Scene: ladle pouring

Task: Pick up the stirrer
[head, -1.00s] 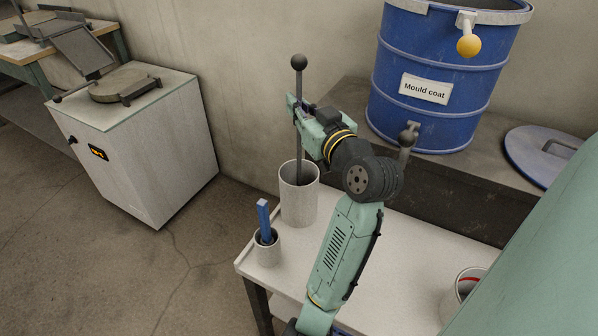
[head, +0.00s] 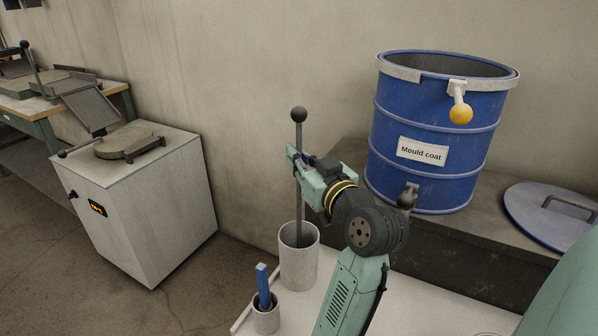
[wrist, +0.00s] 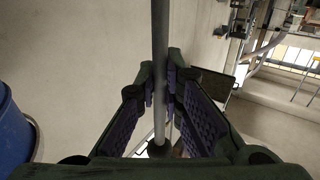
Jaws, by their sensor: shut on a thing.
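The stirrer is a dark grey rod (head: 299,150) with a round black knob on top, seen in the head view. It stands about upright, with its lower end hidden inside a tall grey cylindrical holder (head: 299,268) on the white table. My gripper (head: 297,165) is shut on the rod, below the knob and above the holder's rim. In the wrist view the rod (wrist: 160,60) runs down between the two purple-padded fingers of my gripper (wrist: 168,100).
A small cup (head: 266,320) with a blue stick stands left of the holder on the white table (head: 430,312). A blue drum marked "Mould coat" (head: 437,110) stands behind on a dark bench, beside its round lid (head: 550,222). A white cabinet (head: 150,225) is at left.

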